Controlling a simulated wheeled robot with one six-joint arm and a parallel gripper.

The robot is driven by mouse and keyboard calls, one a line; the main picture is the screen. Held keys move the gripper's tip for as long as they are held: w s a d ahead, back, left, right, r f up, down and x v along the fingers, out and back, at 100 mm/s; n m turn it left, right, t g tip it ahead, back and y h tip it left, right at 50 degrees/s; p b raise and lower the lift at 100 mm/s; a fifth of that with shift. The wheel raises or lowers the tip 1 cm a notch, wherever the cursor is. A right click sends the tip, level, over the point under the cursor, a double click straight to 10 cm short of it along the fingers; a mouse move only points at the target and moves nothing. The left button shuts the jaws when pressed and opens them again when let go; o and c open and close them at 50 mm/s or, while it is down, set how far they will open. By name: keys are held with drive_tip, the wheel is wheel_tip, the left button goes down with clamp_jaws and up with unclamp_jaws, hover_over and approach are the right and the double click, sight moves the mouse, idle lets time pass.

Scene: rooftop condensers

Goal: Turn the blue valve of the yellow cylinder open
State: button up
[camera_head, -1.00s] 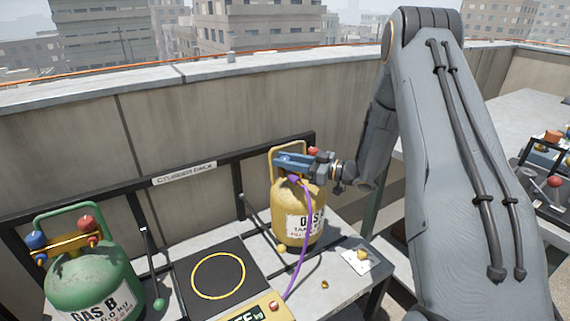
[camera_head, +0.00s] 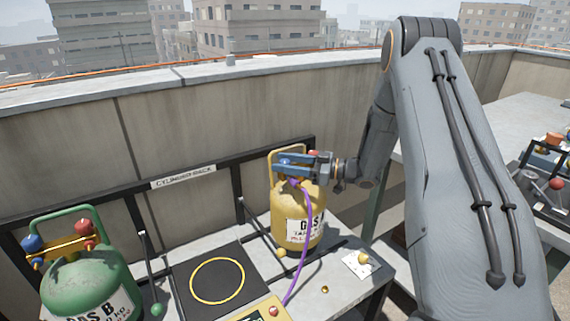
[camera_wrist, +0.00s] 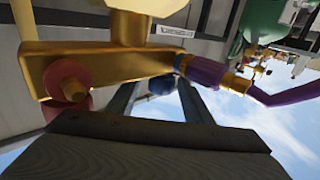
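The yellow cylinder (camera_head: 283,205) stands upright on the bench, with a white label and a yellow collar handle. Its blue valve (camera_head: 285,162) is at the top, partly covered by my gripper (camera_head: 302,165), which reaches in from the right. In the wrist view the blue valve (camera_wrist: 160,85) sits between the two fingers of my gripper (camera_wrist: 158,95), with gaps showing beside it. The fingers look open; contact cannot be made out. A red knob (camera_wrist: 66,82) is on the same brass valve bar (camera_wrist: 110,68). A purple hose (camera_head: 308,225) leaves the valve and runs down to the bench.
A green cylinder (camera_head: 88,275) with blue and red knobs stands at the left. A black plate with a yellow ring (camera_head: 217,279) lies between the cylinders. A black rack rail (camera_head: 110,195) runs behind them. A card (camera_head: 357,264) lies right of the yellow cylinder.

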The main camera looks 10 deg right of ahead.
drive_tip(key=b+v, duration=0.1)
drive_tip(key=v, duration=0.6)
drive_tip(key=shift+s+d+f, duration=0.1)
drive_tip(key=shift+s+d, duration=0.05)
drive_tip(key=shift+d, duration=0.2)
